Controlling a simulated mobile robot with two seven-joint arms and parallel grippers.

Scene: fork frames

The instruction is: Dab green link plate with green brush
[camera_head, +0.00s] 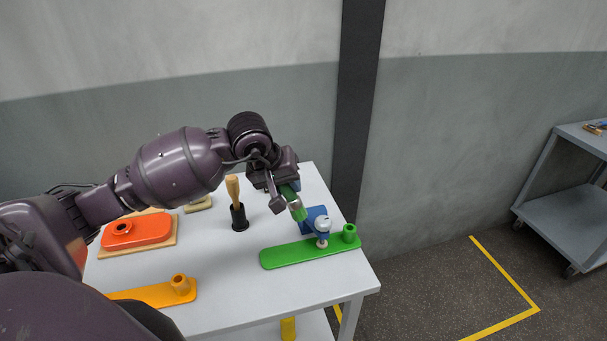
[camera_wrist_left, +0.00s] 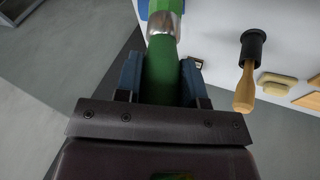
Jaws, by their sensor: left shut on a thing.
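The green link plate (camera_head: 290,253) lies flat near the right front of the grey table, with a round green boss at its right end. My left gripper (camera_head: 284,191) is shut on the green handle of the green brush (camera_head: 297,207). The brush slants down to the right, its metal ferrule above the table behind the plate; I cannot make out its tip clearly. In the left wrist view the green handle (camera_wrist_left: 161,72) sits between the fingers of my left gripper (camera_wrist_left: 163,80). Green shows beyond the ferrule. My right gripper is not in view.
A wooden-handled tool stands in a black holder (camera_head: 239,221). An orange link plate (camera_head: 157,294) and a red-orange part (camera_head: 137,233) lie left.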

